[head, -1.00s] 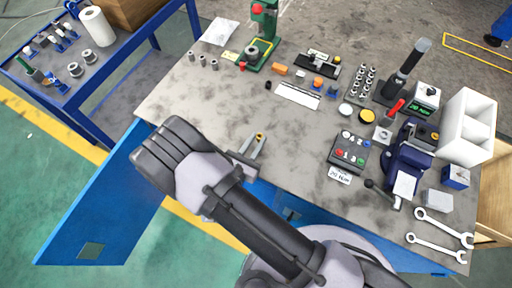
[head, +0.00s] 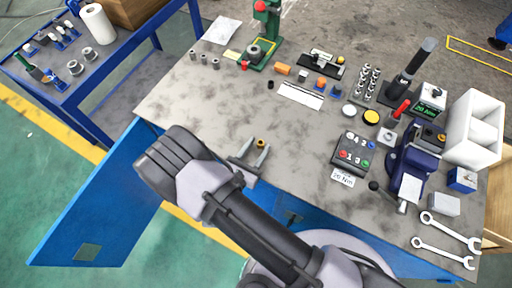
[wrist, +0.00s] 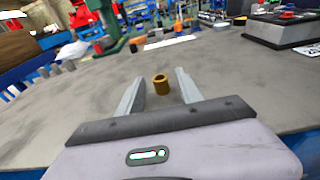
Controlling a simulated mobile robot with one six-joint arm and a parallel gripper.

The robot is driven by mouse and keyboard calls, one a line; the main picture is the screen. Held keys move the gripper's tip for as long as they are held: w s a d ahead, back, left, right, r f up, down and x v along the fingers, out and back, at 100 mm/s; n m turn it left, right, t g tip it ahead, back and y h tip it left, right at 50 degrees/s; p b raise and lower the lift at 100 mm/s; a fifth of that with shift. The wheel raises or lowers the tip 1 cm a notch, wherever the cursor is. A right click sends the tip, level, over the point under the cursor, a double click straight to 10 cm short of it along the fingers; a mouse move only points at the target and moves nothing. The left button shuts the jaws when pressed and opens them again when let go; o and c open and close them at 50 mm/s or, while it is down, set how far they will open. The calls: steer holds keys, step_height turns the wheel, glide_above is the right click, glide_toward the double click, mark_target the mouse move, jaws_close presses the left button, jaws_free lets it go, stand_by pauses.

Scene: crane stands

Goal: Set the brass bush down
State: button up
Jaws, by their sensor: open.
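The brass bush (head: 261,142) is a small golden ring-like cylinder near the front edge of the grey workbench (head: 215,105). In the wrist view the bush (wrist: 160,86) stands upright on the bench top between my fingers, with a gap on either side. My gripper (head: 257,144) is open around it, low over the bench edge; its two grey fingers also show in the wrist view (wrist: 160,82).
A button box (head: 353,151) stands to the right, with a blue vise (head: 415,170) beyond it. A green press (head: 262,45), several grey bushes (head: 204,60) and a white strip (head: 300,95) lie farther back. The bench around my gripper is clear.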

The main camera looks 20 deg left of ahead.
steer(key=shift+s+r, duration=0.2)
steer(key=shift+r, duration=0.05)
steer(key=s+a+r+p, duration=0.1)
steer(key=s+r+p, duration=0.15)
steer(key=s, duration=0.95)
steer(key=w+d+r+m+g+h, duration=0.4)
steer(key=d+r+m+g, duration=0.3)
steer(key=d+r+m, duration=0.3)
steer(key=w+d+r+m+g+h, duration=0.35)
steer(key=d+r+m+g, duration=0.45)
steer(key=m, duration=0.3)
steer(key=s+d+r+m+t+y, duration=0.2)
steer(key=d+r+m+y, duration=0.2)
steer(key=r+m, duration=0.4)
steer(key=s+d+r+m+t+y, duration=0.2)
steer(key=d+r+m+y, duration=0.2)
steer(key=r+m+y, duration=0.3)
step_height(320, 180, up, 2)
steer(key=m, duration=0.3)
steer(key=shift+s+d+t+p, duration=0.3)
steer(key=shift+d, duration=0.05)
